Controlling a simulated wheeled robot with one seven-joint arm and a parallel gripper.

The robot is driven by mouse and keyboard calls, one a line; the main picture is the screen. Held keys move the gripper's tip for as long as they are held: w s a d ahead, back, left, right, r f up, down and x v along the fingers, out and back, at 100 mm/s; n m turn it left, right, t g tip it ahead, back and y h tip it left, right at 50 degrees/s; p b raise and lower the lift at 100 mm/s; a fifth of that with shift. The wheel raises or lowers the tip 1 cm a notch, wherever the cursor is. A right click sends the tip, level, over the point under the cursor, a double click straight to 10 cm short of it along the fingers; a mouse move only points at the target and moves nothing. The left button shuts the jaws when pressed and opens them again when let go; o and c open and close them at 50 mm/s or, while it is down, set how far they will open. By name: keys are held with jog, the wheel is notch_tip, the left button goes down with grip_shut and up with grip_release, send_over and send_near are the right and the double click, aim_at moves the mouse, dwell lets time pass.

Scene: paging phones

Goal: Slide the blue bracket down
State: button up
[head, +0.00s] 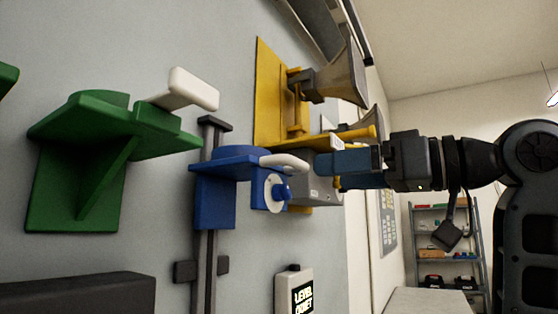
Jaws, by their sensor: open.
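The blue bracket (217,200) is mounted on a dark vertical rail (205,265) on the wall, a little below the rail's top end. The jaws are open. I cannot tell whether a finger touches the handle, as the fingertips overlap it and grey parts there.
A green bracket (85,150) with a white handle (190,89) is on the wall to the left. A yellow bracket (268,95) with a horn (335,80) is behind. A sign box (293,292) sits below right of the rail. Small dark blocks (185,271) flank the rail lower down.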

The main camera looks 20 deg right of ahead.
aim_at(302, 162)
jog(key=shift+n, duration=0.4)
jog(key=w+a, duration=0.1)
jog(key=w+a+r+p, duration=0.1)
jog(key=w+a, duration=0.1)
jog(key=w+a+r+p, duration=0.1)
jog(key=w+a, duration=0.1)
jog(key=shift+w+a, duration=0.2)
jog(key=shift+c, duration=0.2)
